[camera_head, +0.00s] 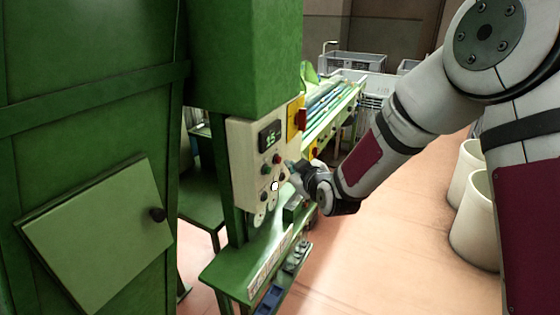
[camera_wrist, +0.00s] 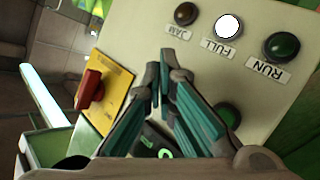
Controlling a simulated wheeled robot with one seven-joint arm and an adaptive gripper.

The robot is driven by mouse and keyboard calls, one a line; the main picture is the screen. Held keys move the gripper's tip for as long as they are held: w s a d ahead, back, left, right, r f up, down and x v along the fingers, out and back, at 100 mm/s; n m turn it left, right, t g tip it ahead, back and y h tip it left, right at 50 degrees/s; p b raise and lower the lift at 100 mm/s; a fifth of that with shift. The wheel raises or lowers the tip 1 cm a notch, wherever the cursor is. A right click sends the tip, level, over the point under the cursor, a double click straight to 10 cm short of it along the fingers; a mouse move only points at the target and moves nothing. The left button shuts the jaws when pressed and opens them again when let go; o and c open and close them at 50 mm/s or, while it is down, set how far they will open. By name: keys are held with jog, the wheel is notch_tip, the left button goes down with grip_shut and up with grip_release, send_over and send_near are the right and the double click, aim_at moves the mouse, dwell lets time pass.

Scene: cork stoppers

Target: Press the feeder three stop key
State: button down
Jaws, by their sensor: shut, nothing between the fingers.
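The control panel (camera_head: 242,150) is a cream box on the green machine, with a lit green display (camera_head: 270,136). Below the display are a green key (camera_head: 265,170) and a red key (camera_head: 277,158). No label naming feeder three or stop is readable. My gripper (camera_head: 289,166) is shut and empty, its teal fingertips close to the panel just right of the red key. I cannot tell whether they touch it. In the wrist view, the fingers (camera_wrist: 160,62) point at the panel, a green key (camera_wrist: 228,116) shows beside them, and the red key is hidden.
Lamps labelled JAM (camera_wrist: 185,13), FULL (camera_wrist: 229,26) and RUN (camera_wrist: 281,46) sit past the fingertips; FULL is lit white. A red rotary switch (camera_wrist: 90,88) on a yellow plate (camera_wrist: 112,85) is at the panel's side. A green ledge (camera_head: 235,272) lies below.

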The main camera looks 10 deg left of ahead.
jog(key=shift+s+d+p, duration=0.2)
jog(key=shift+s+d, duration=0.1)
jog(key=shift+d, duration=0.5)
jog(key=shift+s+d+p, duration=0.25)
jog(key=shift+s+d, duration=0.05)
jog(key=shift+d, duration=0.5)
jog(key=shift+s+d+p, duration=0.2)
jog(key=shift+s+d, duration=0.1)
jog(key=shift+d, duration=0.5)
jog(key=s+d+r+m+g+h+b, duration=0.25)
jog(key=s+d+r+m+h, duration=0.3)
jog(key=s+d+r, duration=0.75)
jog(key=s+d+m+g, duration=0.2)
jog(key=s+d, duration=0.1)
jog(key=s, duration=0.7)
jog(key=s+d+f+m+g+h+b, duration=0.1)
jog(key=s+d+m+g, duration=0.2)
jog(key=s, duration=0.8)
jog(key=shift+s+d, duration=0.2)
jog(key=shift+d, duration=0.25)
